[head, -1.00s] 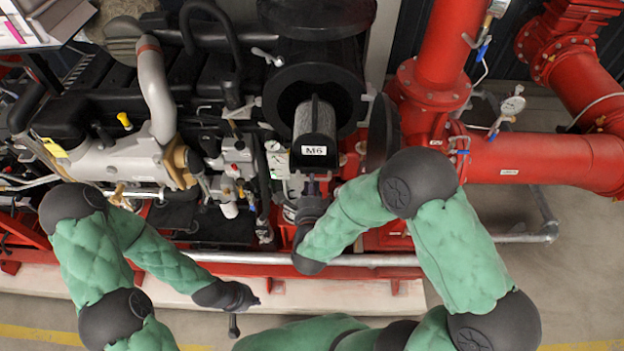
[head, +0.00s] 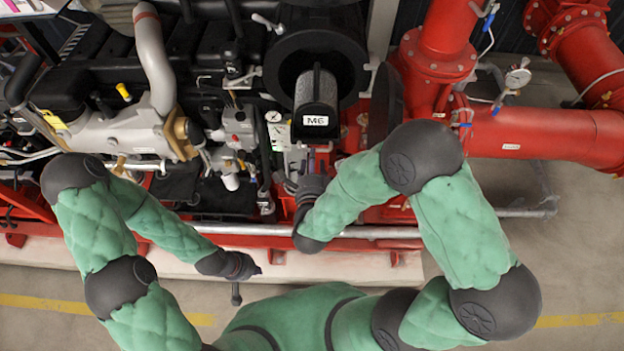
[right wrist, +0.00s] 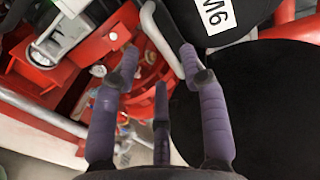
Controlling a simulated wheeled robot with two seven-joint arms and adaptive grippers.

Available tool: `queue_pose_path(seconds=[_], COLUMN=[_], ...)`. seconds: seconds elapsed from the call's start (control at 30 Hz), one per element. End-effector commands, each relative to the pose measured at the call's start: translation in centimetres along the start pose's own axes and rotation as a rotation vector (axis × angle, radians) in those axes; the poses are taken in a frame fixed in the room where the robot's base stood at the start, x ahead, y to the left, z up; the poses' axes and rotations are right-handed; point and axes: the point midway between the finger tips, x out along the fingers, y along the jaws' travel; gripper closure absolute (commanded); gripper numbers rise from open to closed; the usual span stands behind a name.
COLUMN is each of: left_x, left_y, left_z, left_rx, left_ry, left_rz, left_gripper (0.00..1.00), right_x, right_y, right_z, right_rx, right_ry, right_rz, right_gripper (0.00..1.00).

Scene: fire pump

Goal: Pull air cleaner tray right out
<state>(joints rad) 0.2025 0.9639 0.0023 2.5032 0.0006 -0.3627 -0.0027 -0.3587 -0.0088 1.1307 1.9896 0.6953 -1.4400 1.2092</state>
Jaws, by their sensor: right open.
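The air cleaner tray is a dark cylinder with grey mesh and a white M6 label (head: 312,102). It sits partly inside a round black housing (head: 277,72), its labelled end sticking out toward me. In the right wrist view the tray's black end with the label (right wrist: 240,12) is at the top. My right gripper (head: 300,178) is open just below the tray's end and apart from it. Its fingers (right wrist: 158,50) are spread and empty in the wrist view. My left gripper (head: 250,270) hangs low at the left, away from the tray; its finger opening is unclear.
A black round lid (head: 384,105) stands open right of the housing; a large black surface fills the wrist view's right. Thick red pipes (head: 545,133) stand to the right. The grey engine (head: 120,130) is at left. A red rail (head: 240,241) runs below, with clear floor in front.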

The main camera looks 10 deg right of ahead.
Motion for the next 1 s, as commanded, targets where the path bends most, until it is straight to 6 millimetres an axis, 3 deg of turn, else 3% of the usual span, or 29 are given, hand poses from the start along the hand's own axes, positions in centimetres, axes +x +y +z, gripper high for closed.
queue_pose_path(seconds=[0.2,0.5,0.7,1.0], left_x=[0.0,0.0,0.0,0.0], left_y=[0.0,0.0,0.0,0.0], left_z=[0.0,0.0,0.0,0.0], left_rx=[0.000,0.000,0.000,0.000], left_ry=[0.000,0.000,0.000,0.000], left_rz=[0.000,0.000,0.000,0.000], left_gripper=[1.00,1.00,1.00,1.00], right_x=[-3.9,-7.9,-9.3,-9.9], right_y=[-0.1,0.0,0.0,0.1], right_z=[0.2,0.1,0.1,0.0], right_rx=[-0.001,-0.001,-0.001,0.000], right_ry=[-0.006,-0.004,-0.003,0.000], right_rz=[-0.001,-0.001,-0.001,0.000], right_gripper=[0.56,0.56,0.56,0.56])
